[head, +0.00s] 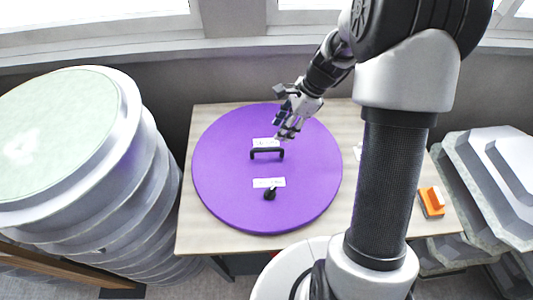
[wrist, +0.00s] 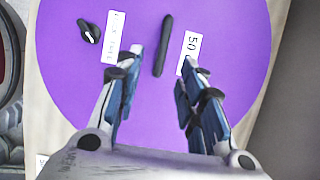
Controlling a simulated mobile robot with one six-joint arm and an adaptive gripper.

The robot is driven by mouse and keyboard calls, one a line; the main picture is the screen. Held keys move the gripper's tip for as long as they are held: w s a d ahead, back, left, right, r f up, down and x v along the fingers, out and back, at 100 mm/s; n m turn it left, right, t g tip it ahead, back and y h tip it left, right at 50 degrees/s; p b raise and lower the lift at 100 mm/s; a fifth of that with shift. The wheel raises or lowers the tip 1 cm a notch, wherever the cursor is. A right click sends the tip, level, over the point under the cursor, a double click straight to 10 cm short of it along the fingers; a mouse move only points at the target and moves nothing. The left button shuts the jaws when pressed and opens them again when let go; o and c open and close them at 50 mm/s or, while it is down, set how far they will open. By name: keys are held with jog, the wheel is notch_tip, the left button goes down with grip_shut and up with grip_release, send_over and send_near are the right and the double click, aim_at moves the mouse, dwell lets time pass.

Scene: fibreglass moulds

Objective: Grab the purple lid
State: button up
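The purple lid (head: 222,175) is a large round disc lying flat on the table. It fills much of the wrist view (wrist: 70,85). A black bar handle (head: 267,151) stands near its middle, and it shows in the wrist view as a dark bar (wrist: 163,45). A small black knob (head: 270,194) is nearer the front, also visible in the wrist view (wrist: 89,31). Two white labels lie beside these parts. My gripper (head: 284,128) is over the far side of the lid. In the wrist view my gripper (wrist: 160,65) is open, with the handle ahead, between the finger lines.
The wooden table (head: 200,235) has bare strips around the lid. An orange object (head: 432,201) lies at its right. Stacked round moulds (head: 60,120) stand at left, and grey angular moulds (head: 480,190) at right. A wall with windows is behind.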

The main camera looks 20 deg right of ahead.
aim_at(267, 150)
jog(key=x, duration=0.8)
jog(key=shift+w+b, duration=0.1)
jog(key=shift+b, duration=0.3)
jog(key=x, duration=0.5)
jog(key=shift+w+d+f, duration=0.15)
jog(key=shift+w+f, duration=0.15)
jog(key=shift+f, duration=0.05)
jog(key=shift+c, duration=0.5)
grip_shut()
jog(key=shift+r, duration=0.1)
